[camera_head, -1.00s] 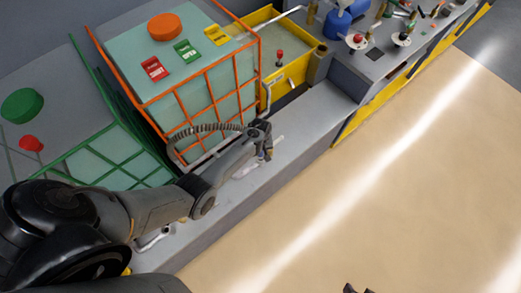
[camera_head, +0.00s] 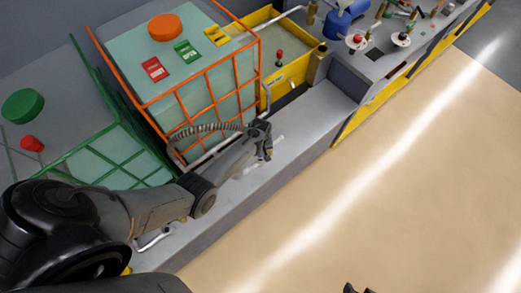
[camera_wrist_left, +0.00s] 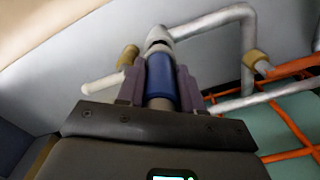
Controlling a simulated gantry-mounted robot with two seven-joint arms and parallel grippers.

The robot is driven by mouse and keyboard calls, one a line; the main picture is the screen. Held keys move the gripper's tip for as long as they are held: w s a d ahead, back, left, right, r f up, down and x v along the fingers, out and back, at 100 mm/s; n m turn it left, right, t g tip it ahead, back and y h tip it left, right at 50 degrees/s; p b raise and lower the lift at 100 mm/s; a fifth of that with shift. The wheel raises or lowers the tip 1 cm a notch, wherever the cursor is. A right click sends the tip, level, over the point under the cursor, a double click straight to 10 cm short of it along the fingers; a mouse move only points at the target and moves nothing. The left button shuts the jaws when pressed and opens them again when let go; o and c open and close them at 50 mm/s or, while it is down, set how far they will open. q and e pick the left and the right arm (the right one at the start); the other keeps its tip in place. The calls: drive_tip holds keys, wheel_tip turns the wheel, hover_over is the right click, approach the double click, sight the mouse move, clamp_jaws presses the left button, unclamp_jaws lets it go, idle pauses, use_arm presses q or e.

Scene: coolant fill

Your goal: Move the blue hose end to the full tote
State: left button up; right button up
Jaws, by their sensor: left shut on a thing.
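My left gripper (camera_head: 265,150) is low in front of the orange-caged tote (camera_head: 205,85). In the left wrist view, its two fingers (camera_wrist_left: 160,85) are shut on the blue hose end (camera_wrist_left: 160,80). A pale pipe tip (camera_wrist_left: 158,37) shows just beyond the blue part; I cannot tell whether they are joined. A grey ribbed hose (camera_head: 205,128) arcs from the gripper towards the tote's lower left. A green-caged tote (camera_head: 105,160) stands to the left. I cannot tell which tote is full. The dark tips of my right gripper (camera_head: 357,289) barely show at the bottom edge.
A grey ledge (camera_head: 310,115) runs along the front of the totes. Bent metal pipes (camera_wrist_left: 250,50) with brass fittings lie close to the left gripper. A yellow bin (camera_head: 290,72) and a cluttered bench (camera_head: 385,45) are further right. The tan floor is clear.

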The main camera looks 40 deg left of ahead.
use_arm(q)
drive_tip(key=shift+f+b, duration=1.2)
drive_tip(key=shift+f, duration=0.25)
drive_tip(key=o, duration=0.9)
drive_tip(key=shift+r+p, duration=0.35)
drive_tip(key=shift+r, duration=0.2)
wheel_tip(320, 180, up, 9)
drive_tip(key=shift+f+p, duration=0.2)
drive_tip(key=shift+p, duration=1)
drive_tip(key=shift+r, duration=0.6)
drive_tip(key=shift+c, duration=0.2)
